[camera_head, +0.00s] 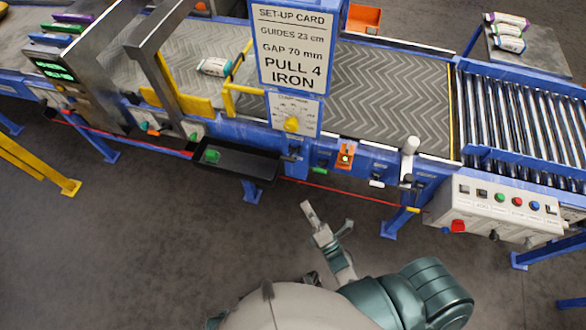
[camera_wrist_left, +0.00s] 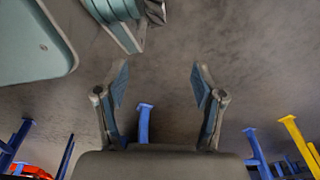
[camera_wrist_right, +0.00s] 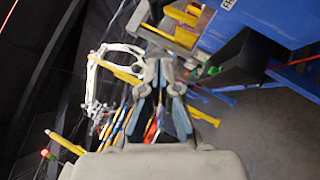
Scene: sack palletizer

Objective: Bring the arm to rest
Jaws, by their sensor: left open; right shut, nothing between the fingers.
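My right gripper (camera_head: 325,222) is in front of the conveyor, over the dark floor, apart from the machine. In the right wrist view its fingers (camera_wrist_right: 162,75) are close together, with nothing held between them. I cannot make out my left gripper in the head view.
The conveyor's blue frame (camera_head: 380,175) runs across the back, with a small sack (camera_head: 214,67) on its belt. A sign (camera_head: 291,45), a black tray (camera_head: 233,163) and a button box (camera_head: 495,212) are along its front. A yellow stand (camera_head: 40,170) is left. Floor in front is clear.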

